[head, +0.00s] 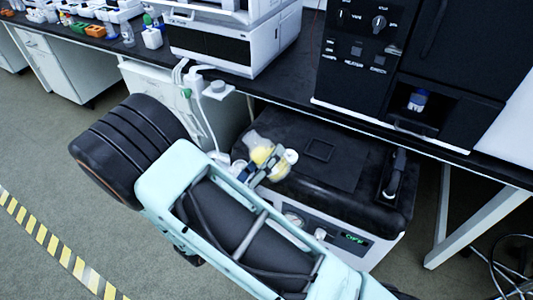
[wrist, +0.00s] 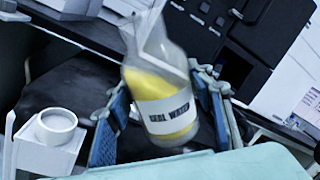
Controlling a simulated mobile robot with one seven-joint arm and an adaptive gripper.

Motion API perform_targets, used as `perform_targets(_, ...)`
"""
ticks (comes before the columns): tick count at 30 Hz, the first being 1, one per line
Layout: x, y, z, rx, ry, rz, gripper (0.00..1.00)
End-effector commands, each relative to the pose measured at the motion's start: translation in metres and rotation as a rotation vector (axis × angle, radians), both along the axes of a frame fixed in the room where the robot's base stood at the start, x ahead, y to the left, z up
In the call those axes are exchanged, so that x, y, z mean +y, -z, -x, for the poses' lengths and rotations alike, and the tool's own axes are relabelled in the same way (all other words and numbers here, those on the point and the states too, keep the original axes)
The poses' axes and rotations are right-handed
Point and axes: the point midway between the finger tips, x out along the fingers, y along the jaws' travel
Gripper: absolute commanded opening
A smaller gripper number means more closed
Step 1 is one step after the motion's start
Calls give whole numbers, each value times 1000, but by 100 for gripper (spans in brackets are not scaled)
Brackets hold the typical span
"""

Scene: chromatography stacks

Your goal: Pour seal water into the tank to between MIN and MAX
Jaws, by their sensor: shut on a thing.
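The seal water bottle (wrist: 163,85) is clear, with yellow contents and a white label reading SEAL WATER. It stands between the blue fingers of my gripper (wrist: 160,125), which is shut on it. In the head view the bottle (head: 262,151) leans with its clear spout toward the upper left, held above the black-topped unit (head: 345,145) by my gripper (head: 265,167). I see no stream leaving it. A white box with a round white neck (wrist: 57,122) is left of the bottle in the wrist view, apart from it. No MIN or MAX marks or water level are readable.
The black bench (head: 275,92) carries a white instrument (head: 225,45) and a dark cabinet with a small blue-capped bottle (head: 418,100). White hoses and a fitting (head: 218,88) hang at the bench's front edge. The black-topped unit has a gauge and green display (head: 354,238).

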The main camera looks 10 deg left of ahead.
Motion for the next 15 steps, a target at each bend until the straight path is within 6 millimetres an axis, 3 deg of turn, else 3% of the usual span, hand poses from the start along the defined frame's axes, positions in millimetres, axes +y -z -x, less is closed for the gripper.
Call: perform_targets(15,-3,1,1,32,0,90,11)
